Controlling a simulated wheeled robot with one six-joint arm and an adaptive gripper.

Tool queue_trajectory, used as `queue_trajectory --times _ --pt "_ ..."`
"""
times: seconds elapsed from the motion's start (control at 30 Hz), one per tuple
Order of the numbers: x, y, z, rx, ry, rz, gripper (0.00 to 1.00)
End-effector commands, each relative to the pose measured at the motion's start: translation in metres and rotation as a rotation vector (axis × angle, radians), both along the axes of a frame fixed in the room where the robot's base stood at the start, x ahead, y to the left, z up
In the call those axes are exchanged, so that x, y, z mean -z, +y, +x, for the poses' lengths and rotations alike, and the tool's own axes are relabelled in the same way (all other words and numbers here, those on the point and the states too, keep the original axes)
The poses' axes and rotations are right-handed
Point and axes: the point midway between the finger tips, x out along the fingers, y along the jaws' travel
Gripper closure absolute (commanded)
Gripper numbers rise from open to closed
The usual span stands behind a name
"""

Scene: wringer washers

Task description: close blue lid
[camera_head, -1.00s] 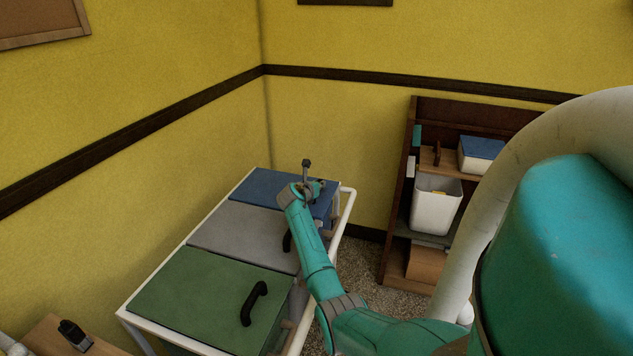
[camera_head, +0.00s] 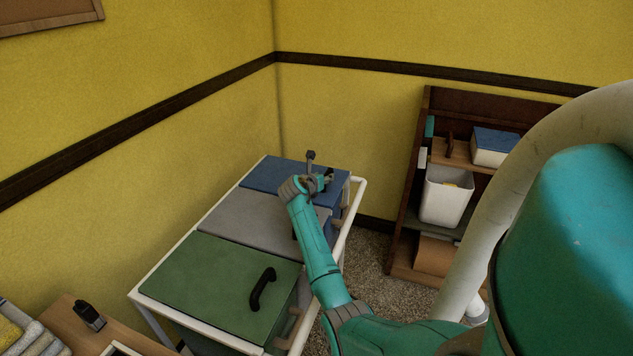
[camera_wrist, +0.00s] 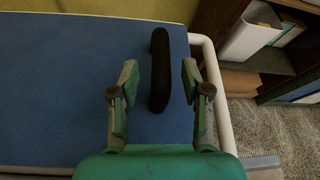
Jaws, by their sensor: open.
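The blue lid (camera_head: 272,174) is the far one of three lids on a white-framed cart. It looks flat and about level with the grey lid beside it; I cannot tell whether a small gap is left under it. In the wrist view the blue lid (camera_wrist: 60,90) fills the left and middle, with its dark handle (camera_wrist: 160,65) near its right edge. My gripper (camera_wrist: 159,82) is open, one finger on each side of the handle, with gaps showing on both sides. In the head view my gripper (camera_head: 322,181) is over the lid's right part and partly hides it.
The grey lid (camera_head: 240,215) and green lid (camera_head: 215,280) lie flat nearer me. A white rail (camera_head: 350,215) runs along the cart's right side. A shelf with a white bin (camera_head: 444,200) stands at right. Yellow walls close in behind; carpet shows between cart and shelf.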

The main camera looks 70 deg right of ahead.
Motion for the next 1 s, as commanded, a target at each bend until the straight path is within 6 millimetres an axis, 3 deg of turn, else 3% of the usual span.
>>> queue_trajectory --times 0.2,0.4,1.0 --pt "-0.015 0.039 0.002 -0.002 -0.001 0.000 0.53" --pt "-0.023 0.059 0.003 -0.002 0.000 0.001 0.53" --pt "-0.025 0.063 0.002 0.000 0.001 0.002 0.53"
